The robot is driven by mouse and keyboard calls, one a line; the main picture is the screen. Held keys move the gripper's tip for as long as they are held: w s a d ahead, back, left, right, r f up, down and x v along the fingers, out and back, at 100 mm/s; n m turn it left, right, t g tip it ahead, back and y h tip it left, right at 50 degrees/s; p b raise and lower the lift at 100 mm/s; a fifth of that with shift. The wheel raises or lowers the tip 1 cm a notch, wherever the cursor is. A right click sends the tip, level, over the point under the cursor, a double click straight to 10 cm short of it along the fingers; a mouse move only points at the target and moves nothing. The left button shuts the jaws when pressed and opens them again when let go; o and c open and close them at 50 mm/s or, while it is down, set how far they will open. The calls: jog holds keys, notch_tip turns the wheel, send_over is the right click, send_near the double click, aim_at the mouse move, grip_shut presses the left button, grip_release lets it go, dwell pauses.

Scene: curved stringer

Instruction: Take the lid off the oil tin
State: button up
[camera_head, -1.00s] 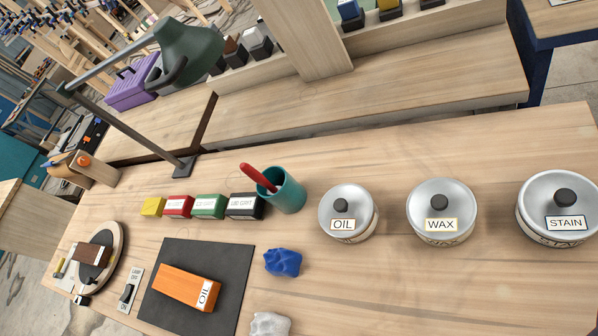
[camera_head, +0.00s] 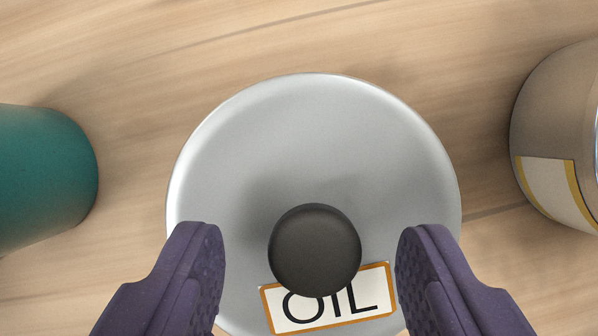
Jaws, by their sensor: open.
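The oil tin's lid (camera_head: 300,140) is a round silver disc in the middle of the view, with a dark round knob (camera_head: 314,250) and a white label with an orange edge reading OIL (camera_head: 335,302). The lid sits on the tin, whose body is hidden beneath it. My gripper (camera_head: 311,250) is open above the lid. Its two purple fingers stand on the left and right of the knob, with a clear gap on each side. The lid's lower edge is partly hidden by the fingers and cut off by the frame.
A teal cup (camera_head: 45,180) stands to the left of the tin. Another tin (camera_head: 555,140), with a yellow-edged label, stands to the right, partly out of frame. Bare wooden bench top (camera_head: 400,40) shows behind and between them.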

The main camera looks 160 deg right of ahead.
aim_at(318, 219)
jog(key=shift+w+f, duration=0.15)
jog(key=shift+f, duration=0.25)
jog(key=shift+r, duration=0.1)
grip_shut()
notch_tip(318, 219, up, 4)
jog(key=shift+f+p, duration=0.2)
jog(key=shift+p, duration=0.9)
jog(key=s+d+r+b, duration=0.1)
jog(key=s+d+b, duration=0.1)
jog(key=s+d, duration=0.8)
jog(key=shift+s+d+r, duration=0.2)
jog(key=shift+s+d, duration=0.15)
jog(key=shift+d, duration=0.6)
